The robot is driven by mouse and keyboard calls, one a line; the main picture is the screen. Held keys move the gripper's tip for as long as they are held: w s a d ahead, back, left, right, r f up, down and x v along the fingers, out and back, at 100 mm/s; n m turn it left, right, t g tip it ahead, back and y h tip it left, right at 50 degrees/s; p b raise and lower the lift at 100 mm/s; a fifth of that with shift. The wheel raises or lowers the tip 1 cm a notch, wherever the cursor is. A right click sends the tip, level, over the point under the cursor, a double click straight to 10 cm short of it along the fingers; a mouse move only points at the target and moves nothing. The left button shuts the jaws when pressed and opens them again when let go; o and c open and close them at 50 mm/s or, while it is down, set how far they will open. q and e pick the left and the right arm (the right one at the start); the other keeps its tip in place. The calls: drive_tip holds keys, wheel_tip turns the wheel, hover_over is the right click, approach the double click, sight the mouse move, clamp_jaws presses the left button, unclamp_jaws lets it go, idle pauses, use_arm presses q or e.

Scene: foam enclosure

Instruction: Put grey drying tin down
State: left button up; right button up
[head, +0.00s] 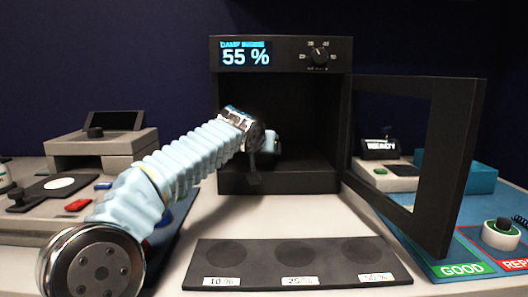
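My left arm reaches from the lower left into the open black cabinet (280,183). My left gripper (262,165) is at the cabinet's opening, mostly hidden behind its own wrist, so its fingers' state is unclear. I cannot make out a grey drying tin; anything in the fingers is hidden. The cabinet's display (246,56) reads 55 %. A dark mat (260,279) in front has three round spots labelled 10 %, 25 % and 50 %, all bare. My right gripper is not in view.
The cabinet door (455,165) stands wide open to the right. A grey station (100,148) stands at the left.

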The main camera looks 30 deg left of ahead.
use_arm(q)
drive_tip(key=shift+f, duration=0.1)
drive_tip(key=shift+f, duration=0.15)
drive_tip(key=o, duration=1.1)
drive_tip(key=shift+c, duration=0.2)
drive_tip(key=shift+r, duration=0.35)
drive_tip(key=b+v, duration=0.1)
drive_tip(key=v, duration=1.1)
drive_tip(key=shift+f, duration=0.15)
